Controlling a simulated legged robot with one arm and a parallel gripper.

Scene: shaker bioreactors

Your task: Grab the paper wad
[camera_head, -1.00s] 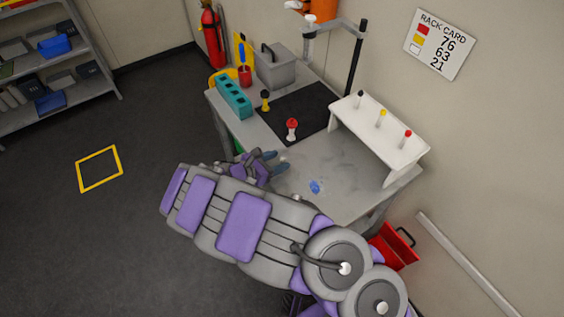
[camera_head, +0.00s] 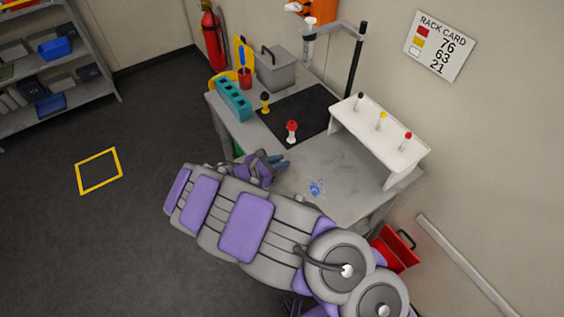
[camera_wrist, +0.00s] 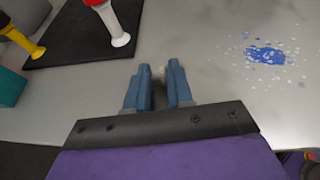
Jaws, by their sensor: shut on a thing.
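My gripper (camera_wrist: 159,68) is over the near part of the grey table, left of the blue patch, and it also shows in the head view (camera_head: 286,162). Its two blue fingers are shut with a narrow gap between them. What they hold is barely visible in that gap; I take it to be the paper wad, greyish like the table behind. No other paper wad shows clearly. The blue patch (camera_wrist: 265,54), with white specks around it, lies on the table to the right, apart from the fingers. It also shows in the head view (camera_head: 315,188).
The table (camera_head: 345,160) carries a black mat (camera_head: 305,108), a red-capped vial (camera_head: 291,131), a yellow vial (camera_head: 265,103), a teal rack (camera_head: 233,99) and a white raised rack (camera_head: 385,135) with three vials. A red bin (camera_head: 395,250) stands below at the right.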

